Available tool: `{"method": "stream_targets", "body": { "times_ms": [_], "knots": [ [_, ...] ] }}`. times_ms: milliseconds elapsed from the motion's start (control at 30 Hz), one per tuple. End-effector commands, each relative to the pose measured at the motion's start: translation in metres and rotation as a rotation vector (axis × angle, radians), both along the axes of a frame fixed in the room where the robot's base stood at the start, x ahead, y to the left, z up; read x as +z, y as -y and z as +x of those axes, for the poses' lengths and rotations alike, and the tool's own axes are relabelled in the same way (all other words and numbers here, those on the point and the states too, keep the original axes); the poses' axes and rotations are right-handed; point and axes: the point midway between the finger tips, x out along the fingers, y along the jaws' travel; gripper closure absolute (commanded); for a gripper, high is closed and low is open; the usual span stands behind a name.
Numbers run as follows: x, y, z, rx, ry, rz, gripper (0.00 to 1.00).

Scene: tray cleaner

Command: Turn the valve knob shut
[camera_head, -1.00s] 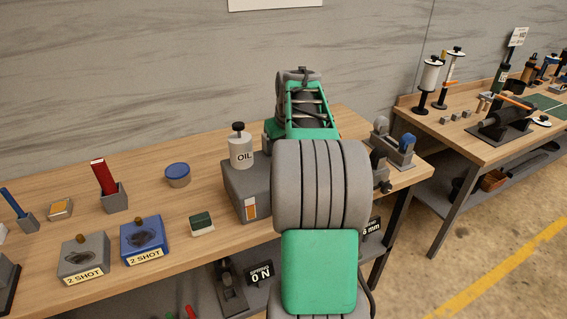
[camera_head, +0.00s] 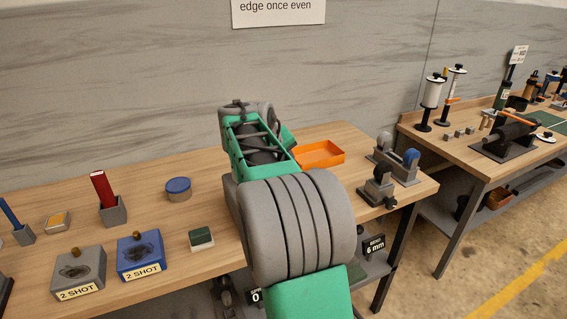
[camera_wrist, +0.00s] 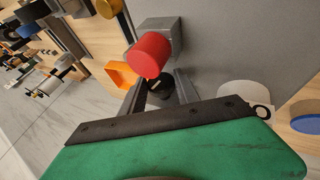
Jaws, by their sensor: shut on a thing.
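In the wrist view a black knob (camera_wrist: 163,88) with a small pale mark, which looks like the valve knob, sits between my fingertips. My gripper (camera_wrist: 160,92) is shut on it, one finger at each side. Its lower part and its mount are partly hidden by the fingers and the dark palm edge. A red round part (camera_wrist: 148,56) on a grey block (camera_wrist: 163,32) stands just beyond the knob. In the head view my arm hides the gripper and the knob.
An orange tray (camera_head: 320,155) lies behind my arm on the wooden bench. A blue-lidded tin (camera_head: 178,189), a red item in a grey holder (camera_head: 113,213) and a green-topped block (camera_head: 201,239) stand left. A grey stand with a blue wheel (camera_head: 408,163) is at the right.

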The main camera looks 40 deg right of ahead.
Motion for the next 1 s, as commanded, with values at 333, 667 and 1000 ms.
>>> {"method": "stream_targets", "body": {
  "times_ms": [333, 667, 1000],
  "knots": [
    [0.0006, 0.0002, 0.0007, 0.001, 0.003, 0.000, 0.50],
    [0.0000, 0.0008, -0.0001, -0.001, 0.002, 0.000, 0.41],
    [-0.0006, 0.0051, -0.0019, -0.005, 0.036, 0.107, 0.41]
  ]
}}
